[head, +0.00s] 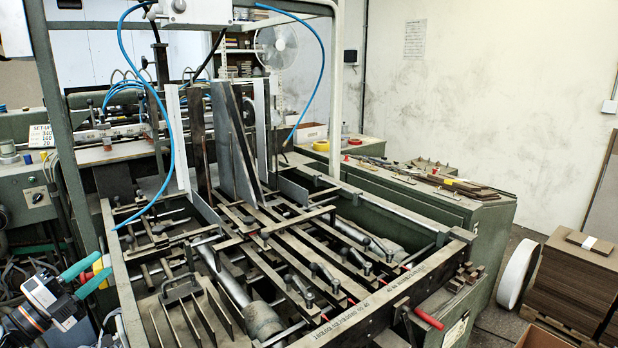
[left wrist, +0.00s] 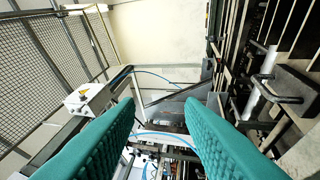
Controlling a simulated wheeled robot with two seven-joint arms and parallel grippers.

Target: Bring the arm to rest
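My left gripper (head: 99,265) is at the lower left of the head view, beside the left edge of the green feeder frame (head: 117,275). Its two teal fingers stand apart with nothing held between them. In the left wrist view the textured teal fingers (left wrist: 160,102) also show a clear gap, with parts of the machine seen beyond it. My right gripper and right arm are not in either view.
The feeder bed holds metal bars, rods and upright plates (head: 236,150). A blue hose (head: 160,110) hangs down near its left side. A control box (left wrist: 90,98) shows in the wrist view.

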